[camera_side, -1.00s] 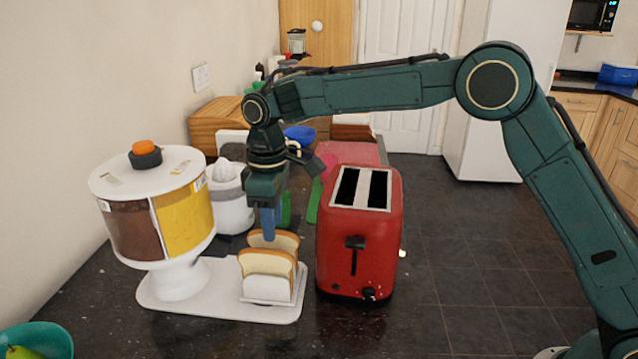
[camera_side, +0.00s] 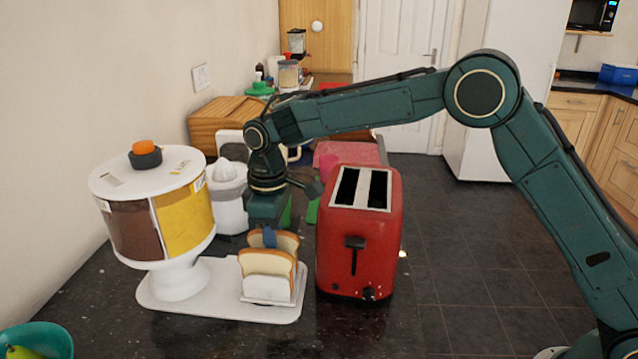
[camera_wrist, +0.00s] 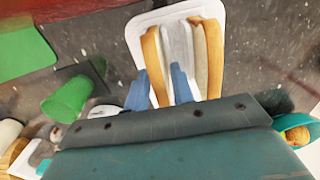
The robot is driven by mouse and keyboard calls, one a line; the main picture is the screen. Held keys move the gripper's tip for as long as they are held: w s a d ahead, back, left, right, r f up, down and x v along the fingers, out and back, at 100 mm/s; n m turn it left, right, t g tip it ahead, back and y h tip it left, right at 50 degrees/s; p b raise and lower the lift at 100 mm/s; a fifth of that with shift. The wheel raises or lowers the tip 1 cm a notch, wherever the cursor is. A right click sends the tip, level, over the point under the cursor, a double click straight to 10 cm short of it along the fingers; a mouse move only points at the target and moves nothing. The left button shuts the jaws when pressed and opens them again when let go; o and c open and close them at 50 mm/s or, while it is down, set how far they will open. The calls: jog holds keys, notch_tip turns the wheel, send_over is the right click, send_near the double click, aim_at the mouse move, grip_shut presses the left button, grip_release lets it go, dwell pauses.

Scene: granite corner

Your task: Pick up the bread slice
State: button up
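Two bread slices with brown crusts stand upright in a white rack on a white base plate (camera_side: 215,308): a front slice (camera_side: 267,264) and a rear slice (camera_side: 289,241). My gripper (camera_side: 270,240) points down at the rear slice, with one blue finger in front of its upper part. In the wrist view my gripper (camera_wrist: 159,70) has its two blue fingers apart, one on each side of the left slice (camera_wrist: 154,62). The right slice (camera_wrist: 213,45) is outside the fingers. I cannot tell whether the fingers touch the bread.
A red toaster (camera_side: 355,235) stands close on the right of the rack. A cereal dispenser (camera_side: 152,220) stands on the left, with a white juicer (camera_side: 227,197) behind it. A teal bowl (camera_side: 40,340) is at the lower left. The dark counter in front is clear.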

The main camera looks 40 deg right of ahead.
grip_shut()
jog(key=shift+r, duration=0.1)
notch_tip(320, 180, up, 10)
jog(key=shift+f, duration=0.1)
dwell(0.5)
dwell(0.5)
jog(key=s+d+r+n, duration=0.1)
jog(key=s+r+n, duration=0.25)
jog(key=r, duration=0.45)
jog(key=s+d+r+n, duration=0.1)
jog(key=d+r+n, duration=0.3)
jog(key=d+n, duration=0.9)
jog(key=shift+s+d+n, duration=0.15)
jog(key=shift+n, duration=0.2)
